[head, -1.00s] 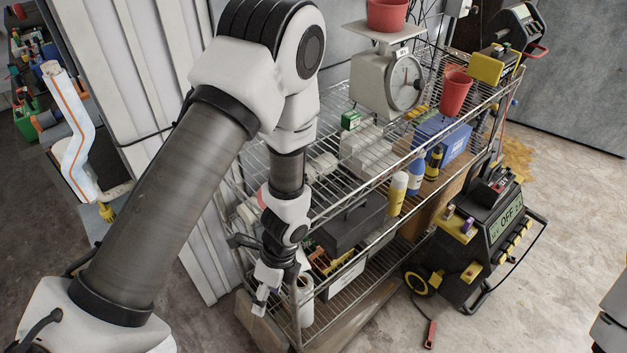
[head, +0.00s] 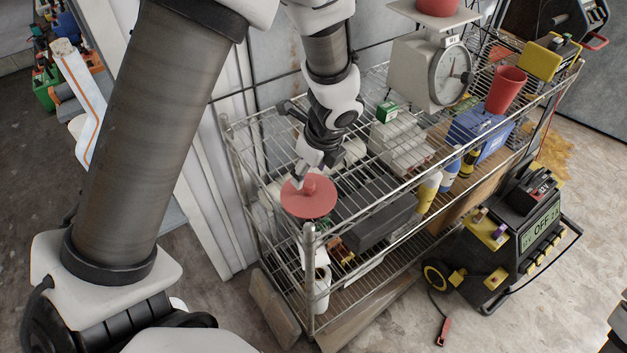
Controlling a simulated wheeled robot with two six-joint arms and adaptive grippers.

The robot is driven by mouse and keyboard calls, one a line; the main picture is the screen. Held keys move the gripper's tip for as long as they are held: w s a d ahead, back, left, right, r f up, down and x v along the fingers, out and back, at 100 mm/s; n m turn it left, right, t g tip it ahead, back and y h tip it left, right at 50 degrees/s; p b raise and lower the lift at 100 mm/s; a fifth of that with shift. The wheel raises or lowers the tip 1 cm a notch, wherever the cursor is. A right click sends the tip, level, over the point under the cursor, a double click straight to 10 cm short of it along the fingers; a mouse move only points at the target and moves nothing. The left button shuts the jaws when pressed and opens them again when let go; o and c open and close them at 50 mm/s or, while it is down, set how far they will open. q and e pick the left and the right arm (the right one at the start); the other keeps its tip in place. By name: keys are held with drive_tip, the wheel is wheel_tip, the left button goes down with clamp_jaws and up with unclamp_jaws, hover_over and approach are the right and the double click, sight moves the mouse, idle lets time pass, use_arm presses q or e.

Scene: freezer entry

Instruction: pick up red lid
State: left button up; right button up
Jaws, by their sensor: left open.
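The red lid (head: 308,204) is a flat round disc with a small knob on top. It lies at the near left corner of the wire shelf's top level. My left gripper (head: 303,176) is open, with its fingertips right at the knob, just above the lid. I cannot tell whether a finger touches the knob. My right gripper is not in the head view.
The wire shelf (head: 310,262) holds a kitchen scale (head: 425,72), a red cup (head: 506,91), a dark grey box (head: 372,222), bottles and white packages near the lid. A black and yellow machine (head: 510,235) stands on the floor to the right.

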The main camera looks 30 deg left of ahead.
sight(309, 184)
use_arm(q)
drive_tip(key=shift+s+d+f, duration=0.1)
drive_tip(key=shift+s+f, duration=0.25)
drive_tip(key=shift+f, duration=0.2)
drive_tip(key=shift+s+f, duration=0.3)
drive_tip(key=shift+f, duration=0.2)
drive_tip(key=f, duration=0.1)
drive_tip(key=w+f, duration=0.1)
drive_tip(key=f+b, duration=0.1)
drive_tip(key=shift+w+a, duration=0.25)
drive_tip(key=shift+w+a+f, duration=0.15)
drive_tip(key=shift+w, duration=0.1)
drive_tip(key=shift+s+r, duration=0.2)
drive_tip(key=shift+s, duration=0.05)
drive_tip(key=shift+c, duration=1.4)
drive_tip(key=shift+s+r, duration=0.1)
drive_tip(key=shift+s, duration=0.1)
drive_tip(key=c, duration=0.5)
drive_tip(key=shift+c, duration=1.3)
drive_tip(key=shift+w, duration=0.15)
